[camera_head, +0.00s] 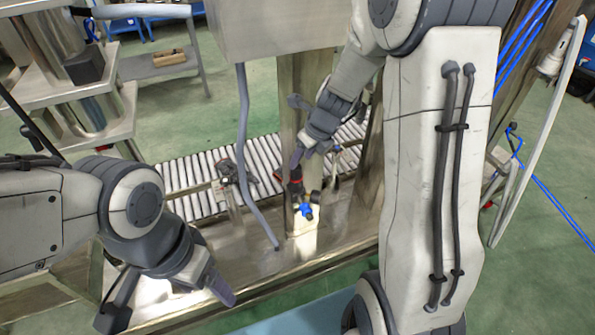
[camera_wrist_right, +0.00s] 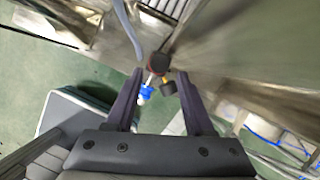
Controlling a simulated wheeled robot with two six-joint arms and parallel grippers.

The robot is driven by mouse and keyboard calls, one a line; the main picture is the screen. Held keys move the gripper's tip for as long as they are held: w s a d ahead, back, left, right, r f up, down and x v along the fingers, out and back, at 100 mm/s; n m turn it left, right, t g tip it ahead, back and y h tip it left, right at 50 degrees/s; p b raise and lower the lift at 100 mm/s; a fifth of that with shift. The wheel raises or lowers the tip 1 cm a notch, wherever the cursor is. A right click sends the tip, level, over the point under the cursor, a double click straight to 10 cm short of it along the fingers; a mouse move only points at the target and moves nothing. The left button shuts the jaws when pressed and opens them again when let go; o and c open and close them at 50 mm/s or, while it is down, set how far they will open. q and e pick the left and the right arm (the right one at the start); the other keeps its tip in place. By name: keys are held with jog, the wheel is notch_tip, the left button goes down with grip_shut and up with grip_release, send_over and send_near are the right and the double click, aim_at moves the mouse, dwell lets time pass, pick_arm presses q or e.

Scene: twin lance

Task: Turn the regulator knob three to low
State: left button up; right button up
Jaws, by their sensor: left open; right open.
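A regulator with a dark red and black knob (camera_head: 295,187) and a blue fitting (camera_head: 306,210) is mounted low on the metal post in the head view. In the right wrist view the knob (camera_wrist_right: 157,63) appears between and slightly beyond my fingertips, with the blue fitting (camera_wrist_right: 146,91) and a dark round part (camera_wrist_right: 168,87) below it. No number or setting mark is readable. My right gripper (camera_head: 314,158) is open and empty just above the knob, and its fingers (camera_wrist_right: 159,74) show no contact. My left gripper (camera_head: 222,290) hangs at lower left, away from the regulator, open.
Another valve-like fitting (camera_head: 228,170) stands left of the post. A grey hose (camera_head: 244,150) hangs between them. A roller conveyor (camera_head: 190,172) runs behind, and a metal ledge (camera_head: 230,250) lies below. Metal shelving (camera_head: 70,100) stands at the left.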

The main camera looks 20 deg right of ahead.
aim_at(298, 167)
jog(key=b+x, duration=0.1)
jog(key=x, duration=0.4)
jog(key=shift+b, duration=0.4)
grip_shut()
jog(key=shift+n, duration=0.8)
grip_release()
